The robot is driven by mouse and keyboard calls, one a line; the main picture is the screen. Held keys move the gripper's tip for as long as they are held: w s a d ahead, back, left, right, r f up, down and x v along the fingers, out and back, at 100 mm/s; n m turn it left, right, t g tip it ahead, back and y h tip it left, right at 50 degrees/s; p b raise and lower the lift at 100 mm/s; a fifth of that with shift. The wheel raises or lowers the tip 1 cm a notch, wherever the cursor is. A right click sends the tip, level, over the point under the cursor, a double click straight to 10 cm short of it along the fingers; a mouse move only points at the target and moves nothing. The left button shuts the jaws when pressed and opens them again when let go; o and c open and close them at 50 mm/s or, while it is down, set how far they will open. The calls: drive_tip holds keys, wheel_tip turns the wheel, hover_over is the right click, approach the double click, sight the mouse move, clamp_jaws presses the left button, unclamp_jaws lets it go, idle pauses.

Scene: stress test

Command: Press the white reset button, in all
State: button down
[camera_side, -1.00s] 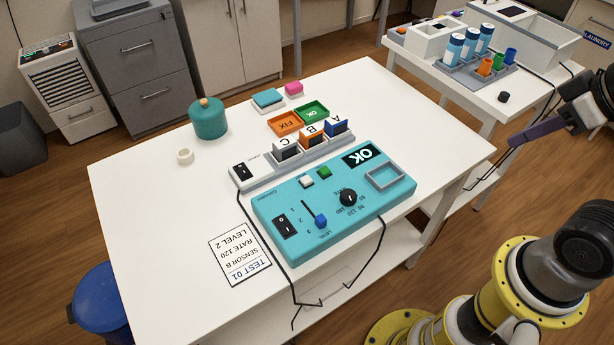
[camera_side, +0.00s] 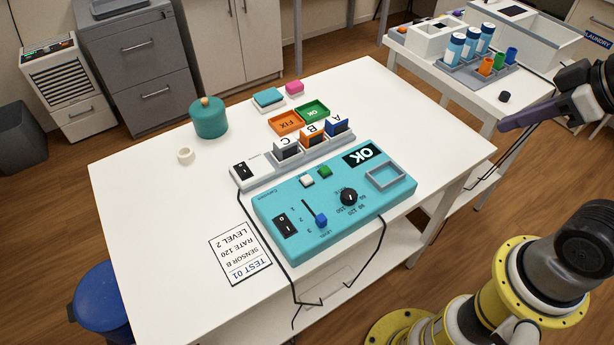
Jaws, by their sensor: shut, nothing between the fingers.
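The white reset button (camera_side: 307,181) is a small white block on top of the teal control box (camera_side: 285,253), beside a green button (camera_side: 325,171). The box's display (camera_side: 362,155) reads OK. The box also has a black knob (camera_side: 349,197), a blue slider (camera_side: 321,220) and a black rocker switch (camera_side: 285,225). My gripper (camera_side: 508,124) is at the right, beyond the white table's right edge, well apart from the button. Its purple fingers are together, pointing left, with nothing held.
Sensor blocks C, B and A stand in a grey rack (camera_side: 262,176) behind the box. Orange FIX (camera_side: 286,123) and green OK (camera_side: 313,109) trays lie behind them. A test card (camera_side: 240,254), teal jar (camera_side: 208,118) and white ring (camera_side: 186,155) are at left. Black cables run off the front.

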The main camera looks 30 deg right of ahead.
drive_tip(key=w+a+r+n+t+y, duration=0.1)
drive_tip(key=w+a+r+n+t, duration=0.15)
drive_tip(key=w, duration=0.35)
drive_tip(key=w+a+r+n+t+y, duration=0.1)
drive_tip(key=w+a+r+n, duration=0.1)
drive_tip(key=w+r, duration=0.25)
drive_tip(key=n+g, duration=0.2)
drive_tip(key=n, duration=0.3)
hover_over(312, 181)
wheel_tip(312, 181, down, 19)
drive_tip(key=shift+t, duration=0.25)
drive_tip(key=shift+f, duration=4.3)
drive_tip(key=shift+f+h, duration=0.2)
drive_tip(key=shift+h, duration=0.1)
drive_tip(key=shift+f, duration=0.25)
